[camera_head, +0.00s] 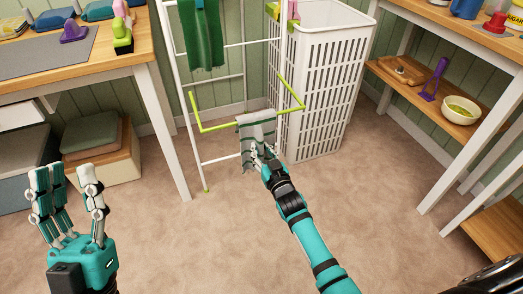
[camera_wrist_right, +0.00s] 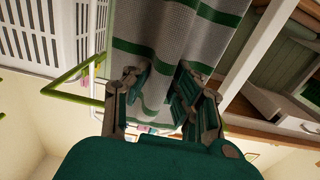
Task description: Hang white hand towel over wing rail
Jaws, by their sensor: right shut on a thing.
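The white hand towel (camera_head: 257,130), greyish white with green stripes, hangs at the front bar of the yellow-green wing rail (camera_head: 220,127) in the head view. It covers part of that bar; I cannot tell whether it lies over the bar or only in front of it. My right gripper (camera_head: 259,158) is shut on the towel. In the right wrist view the towel (camera_wrist_right: 180,35) runs between the fingers of the right gripper (camera_wrist_right: 160,80), and the rail (camera_wrist_right: 70,75) shows at left. My left gripper (camera_head: 67,178) is open and empty at the lower left.
The white rack (camera_head: 180,80) carries a green towel (camera_head: 202,35) higher up. A white laundry basket (camera_head: 325,70) stands right behind the rail. A wooden table (camera_head: 110,68) is at left, and shelves with a bowl (camera_head: 461,110) at right. The floor in front is clear.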

